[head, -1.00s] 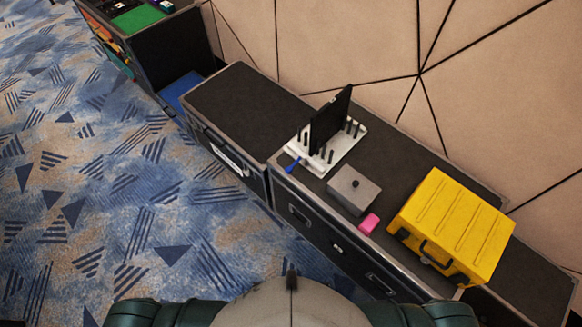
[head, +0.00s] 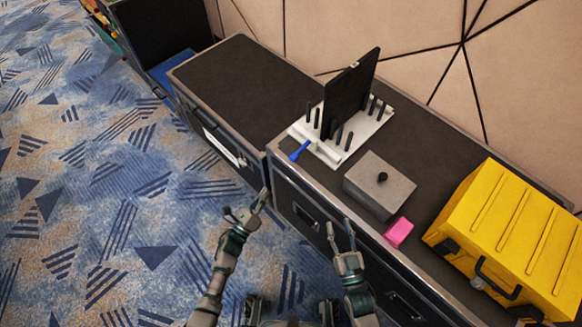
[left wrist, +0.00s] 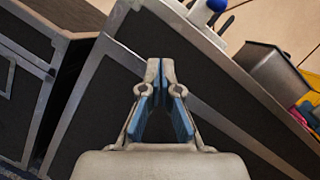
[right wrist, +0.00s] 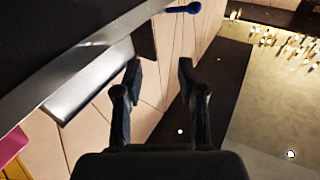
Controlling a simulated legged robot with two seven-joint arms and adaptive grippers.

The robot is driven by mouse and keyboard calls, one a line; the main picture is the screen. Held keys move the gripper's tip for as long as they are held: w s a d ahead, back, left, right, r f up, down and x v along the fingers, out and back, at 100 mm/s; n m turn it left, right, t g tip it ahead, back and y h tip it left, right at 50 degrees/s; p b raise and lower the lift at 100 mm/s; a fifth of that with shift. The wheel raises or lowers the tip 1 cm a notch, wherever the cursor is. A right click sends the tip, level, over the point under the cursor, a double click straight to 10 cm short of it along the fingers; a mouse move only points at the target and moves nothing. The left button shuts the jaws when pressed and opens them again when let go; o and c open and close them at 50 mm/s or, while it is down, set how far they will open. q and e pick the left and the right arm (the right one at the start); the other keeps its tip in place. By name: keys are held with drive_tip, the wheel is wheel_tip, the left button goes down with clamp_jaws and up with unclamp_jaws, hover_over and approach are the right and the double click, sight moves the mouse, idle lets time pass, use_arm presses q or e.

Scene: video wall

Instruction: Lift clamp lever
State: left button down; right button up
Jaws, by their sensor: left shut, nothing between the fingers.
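The blue clamp lever (head: 299,151) sticks out from the front-left edge of a white plate (head: 363,131) with black pegs. A thin black panel (head: 349,94) stands upright on that plate. The lever's blue end also shows at the top of the left wrist view (left wrist: 217,5) and in the right wrist view (right wrist: 184,9). My left gripper (head: 246,208) is shut and empty, in front of the cabinet, below and left of the lever. My right gripper (head: 340,231) is open and empty, below and right of the lever. Neither touches it.
A grey box with a black knob (head: 379,188), a pink block (head: 398,232) and a yellow case (head: 512,238) stand right of the plate on the dark cabinet top (head: 431,170). The cabinet top (head: 235,89) left of the plate is clear. The cabinet edge lies close to both grippers.

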sight(291, 168)
use_arm(q)
drive_tip(key=d+r+m+h+b, duration=0.1)
drive_tip(key=m, duration=0.2)
drive_tip(key=d+r+m+h+b, duration=0.1)
drive_tip(key=m+h, duration=0.1)
drive_tip(key=m, duration=0.1)
drive_tip(key=r+m+g+h+b, duration=0.1)
drive_tip(key=r+m+h, duration=0.1)
drive_tip(key=m, duration=0.1)
drive_tip(key=shift+s+d, duration=0.25)
drive_tip(key=shift+d, duration=0.15)
use_arm(e)
wheel_tip(291, 168, up, 9)
drive_tip(key=s+d+t, duration=0.1)
drive_tip(key=s+t, duration=0.2)
drive_tip(key=shift+m, duration=0.3)
use_arm(q)
drive_tip(key=shift+w, duration=0.1)
use_arm(e)
drive_tip(key=shift+w+d, duration=0.1)
